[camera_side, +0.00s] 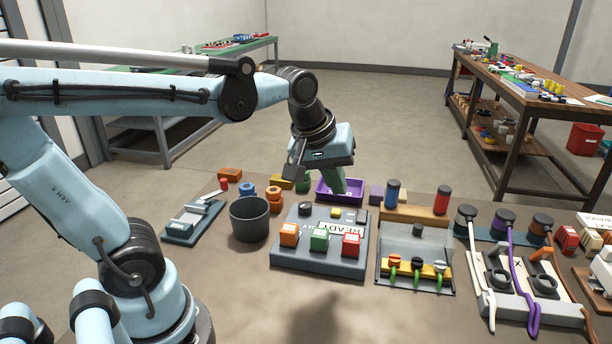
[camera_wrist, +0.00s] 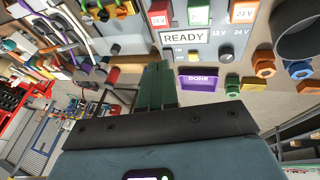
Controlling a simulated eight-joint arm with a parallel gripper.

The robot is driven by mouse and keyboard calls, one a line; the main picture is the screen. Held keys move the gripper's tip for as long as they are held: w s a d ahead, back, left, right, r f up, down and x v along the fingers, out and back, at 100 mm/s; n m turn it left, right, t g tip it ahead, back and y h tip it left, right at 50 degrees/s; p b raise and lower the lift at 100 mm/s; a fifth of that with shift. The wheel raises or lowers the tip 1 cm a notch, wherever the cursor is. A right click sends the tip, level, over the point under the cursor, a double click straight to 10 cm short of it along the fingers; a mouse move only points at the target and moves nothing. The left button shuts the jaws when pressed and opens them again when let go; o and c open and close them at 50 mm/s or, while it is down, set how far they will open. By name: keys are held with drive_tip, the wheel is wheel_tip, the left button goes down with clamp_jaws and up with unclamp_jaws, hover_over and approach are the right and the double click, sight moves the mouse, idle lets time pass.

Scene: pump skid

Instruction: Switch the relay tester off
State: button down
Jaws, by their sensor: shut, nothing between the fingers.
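The relay tester (camera_side: 318,259) is a grey sloped box on the bench, with an orange, a green and a red block on its front and a READY label. Small parts sit along its back edge, including a yellow one (camera_side: 335,213). In the wrist view the tester's READY label (camera_wrist: 184,38) is upper centre, with a small yellow part (camera_wrist: 194,57) near an ON mark. Which way any switch is set is too small to tell. My gripper (camera_side: 340,188) has green fingers, shut and empty, pointing down behind and above the tester. The fingers also show in the wrist view (camera_wrist: 156,68).
A purple tray (camera_side: 351,197) marked DONE lies behind the tester. A dark cup (camera_side: 249,220) stands left of it. A grey fixture (camera_side: 415,283) with green-wired plugs is close on its right, then a panel with thick cables (camera_side: 507,262). Bare bench lies in front.

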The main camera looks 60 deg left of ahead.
drive_tip(key=s+d+f+m+t, duration=0.2)
drive_tip(key=s+f+m, duration=0.25)
drive_tip(key=m, duration=0.45)
wheel_tip(320, 180, up, 5)
drive_tip(key=n+g+y, duration=0.1)
drive_tip(key=n+g, duration=0.5)
drive_tip(key=n, duration=2.1)
hover_over(363, 212)
drive_tip(key=s+d, duration=0.2)
drive_tip(key=f, duration=0.4)
drive_tip(key=w+a+f, duration=0.1)
drive_tip(key=f, duration=0.8)
drive_tip(key=shift+w+a+f, duration=0.35)
drive_tip(key=shift+w, duration=0.05)
